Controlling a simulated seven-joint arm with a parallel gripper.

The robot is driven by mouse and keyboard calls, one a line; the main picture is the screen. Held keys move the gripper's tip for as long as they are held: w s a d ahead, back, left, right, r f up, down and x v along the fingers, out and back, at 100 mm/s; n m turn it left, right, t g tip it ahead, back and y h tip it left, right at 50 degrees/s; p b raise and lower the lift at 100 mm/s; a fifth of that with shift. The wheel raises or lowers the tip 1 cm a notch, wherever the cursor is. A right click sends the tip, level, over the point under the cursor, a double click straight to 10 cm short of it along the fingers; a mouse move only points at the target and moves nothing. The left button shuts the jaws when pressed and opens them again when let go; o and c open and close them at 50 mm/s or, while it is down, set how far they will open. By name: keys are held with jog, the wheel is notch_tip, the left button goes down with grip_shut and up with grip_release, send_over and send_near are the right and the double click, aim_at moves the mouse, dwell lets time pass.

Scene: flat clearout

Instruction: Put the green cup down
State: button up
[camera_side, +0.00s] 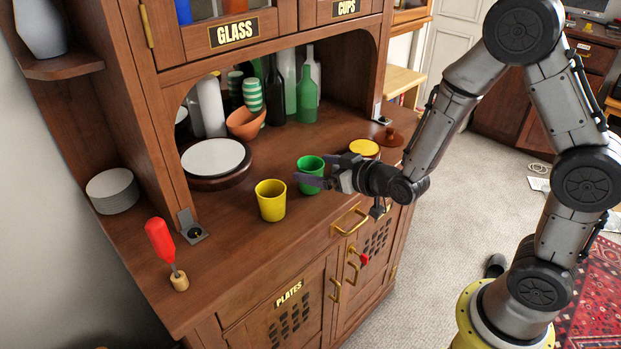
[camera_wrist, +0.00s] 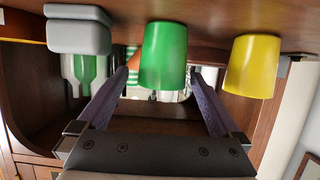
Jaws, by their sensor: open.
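The green cup (camera_side: 311,167) stands upright on the wooden counter of the cabinet. In the wrist view, which shows the counter along the top and things upside down, the green cup (camera_wrist: 163,57) appears between the two fingers. My gripper (camera_side: 315,180) is level at the cup, one finger crossing in front of it in the side view. In the wrist view my gripper (camera_wrist: 160,84) has its fingers spread, with space visible on both sides of the cup. Whether a finger touches the cup I cannot tell.
A yellow cup (camera_side: 271,201) stands close beside it, left and nearer the front edge; it also shows in the wrist view (camera_wrist: 251,66). A round white-topped stand (camera_side: 214,157), an orange bowl (camera_side: 246,124) and several bottles are behind. A yellow-topped round item (camera_side: 364,149) is to the right.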

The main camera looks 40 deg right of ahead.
aim_at(302, 165)
jog(key=shift+x, duration=2.65)
jog(key=shift+a+r, duration=0.1)
jog(key=shift+a, duration=0.05)
jog(key=shift+r, duration=0.1)
grip_shut()
